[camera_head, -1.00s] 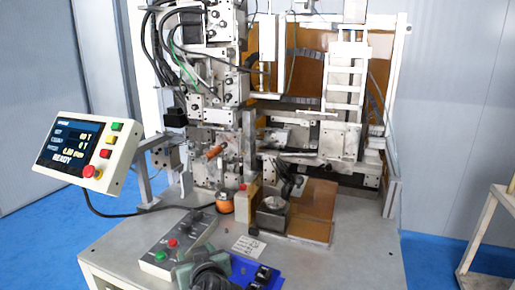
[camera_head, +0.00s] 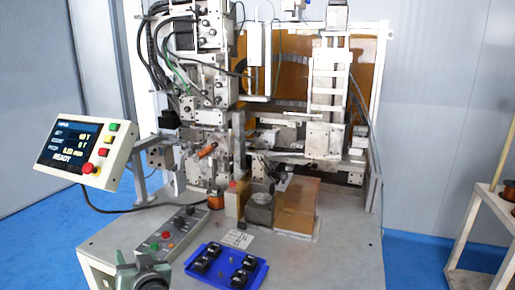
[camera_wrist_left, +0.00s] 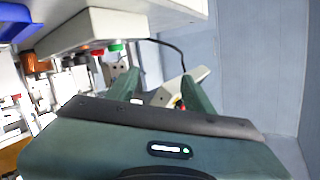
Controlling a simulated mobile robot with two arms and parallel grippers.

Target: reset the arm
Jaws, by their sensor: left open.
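My left gripper (camera_head: 143,268) is at the bottom edge of the head view, left of the blue tray and in front of the button box. It is dark green, and only part of it shows. In the left wrist view, its two green fingers (camera_wrist_left: 158,84) stand apart with nothing held between them. My right gripper is in neither view. The coil winder (camera_head: 250,110) stands at the back of the grey table, with its orange coil part (camera_head: 207,152) at the middle left.
A blue tray (camera_head: 226,284) with several black parts lies at the table's front. The button box (camera_head: 172,236) is left of it. A tilted screen panel (camera_head: 85,151) reads READY. A shelf stand (camera_head: 480,220) is at the right. Open blue floor lies between.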

